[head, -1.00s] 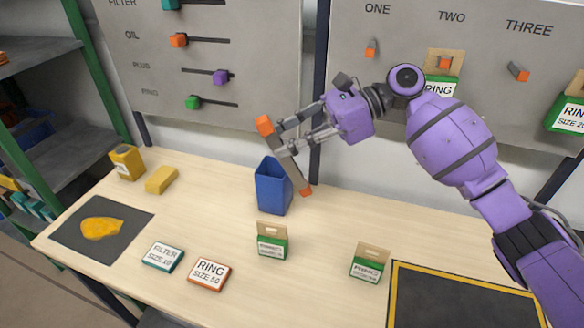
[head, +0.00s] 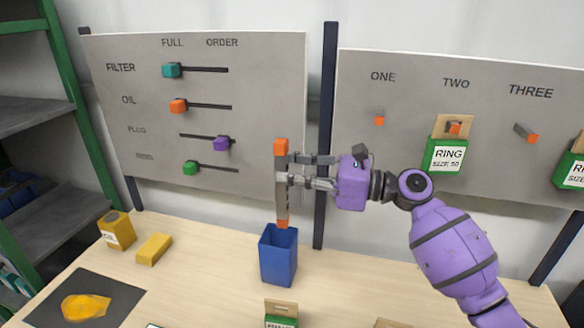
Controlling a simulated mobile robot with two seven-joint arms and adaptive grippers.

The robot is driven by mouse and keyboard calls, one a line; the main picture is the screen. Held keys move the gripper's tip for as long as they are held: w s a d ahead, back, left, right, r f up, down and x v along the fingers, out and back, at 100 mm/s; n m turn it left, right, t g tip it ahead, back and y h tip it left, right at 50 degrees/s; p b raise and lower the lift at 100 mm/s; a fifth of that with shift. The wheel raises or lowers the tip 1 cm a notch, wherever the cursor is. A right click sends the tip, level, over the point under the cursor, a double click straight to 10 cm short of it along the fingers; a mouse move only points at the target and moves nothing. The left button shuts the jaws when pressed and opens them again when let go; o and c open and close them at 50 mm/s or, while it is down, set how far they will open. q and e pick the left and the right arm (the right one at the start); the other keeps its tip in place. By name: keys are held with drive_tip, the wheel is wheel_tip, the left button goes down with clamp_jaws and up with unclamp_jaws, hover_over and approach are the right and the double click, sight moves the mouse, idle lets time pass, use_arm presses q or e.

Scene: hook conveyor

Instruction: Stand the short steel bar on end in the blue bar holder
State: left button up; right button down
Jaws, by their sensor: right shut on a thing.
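The short steel bar (head: 282,207) is grey with orange ends and stands upright in the head view. My right gripper (head: 284,170) is shut on its upper part, coming from the right. The blue bar holder (head: 278,263) stands on the table directly below the bar, open at the top. The bar's lower orange end appears at the holder's back rim; I cannot tell whether it is above the opening or behind it. My left gripper is not in view.
A green box (head: 281,320) is in front. A slider board (head: 262,130) and a hook board (head: 400,150) rise behind, with a dark post (head: 326,130) between.

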sight(287, 220)
wheel_tip(287, 220, down, 3)
drive_tip(key=shift+d+f+b, duration=0.1)
drive_tip(key=shift+b, duration=0.35)
drive_tip(key=shift+f, duration=0.35)
drive_tip(key=shift+f+b, duration=0.4)
drive_tip(key=shift+f, duration=0.15)
drive_tip(key=shift+s+f, duration=0.1)
drive_tip(key=shift+f, duration=0.85)
drive_tip(key=shift+f+b, duration=0.85)
drive_tip(key=shift+f, duration=1.7)
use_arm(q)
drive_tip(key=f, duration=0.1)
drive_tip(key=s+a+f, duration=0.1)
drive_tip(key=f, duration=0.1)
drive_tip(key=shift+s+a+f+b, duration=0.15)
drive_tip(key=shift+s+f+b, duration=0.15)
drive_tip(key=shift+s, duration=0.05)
use_arm(e)
drive_tip(key=shift+f, duration=0.35)
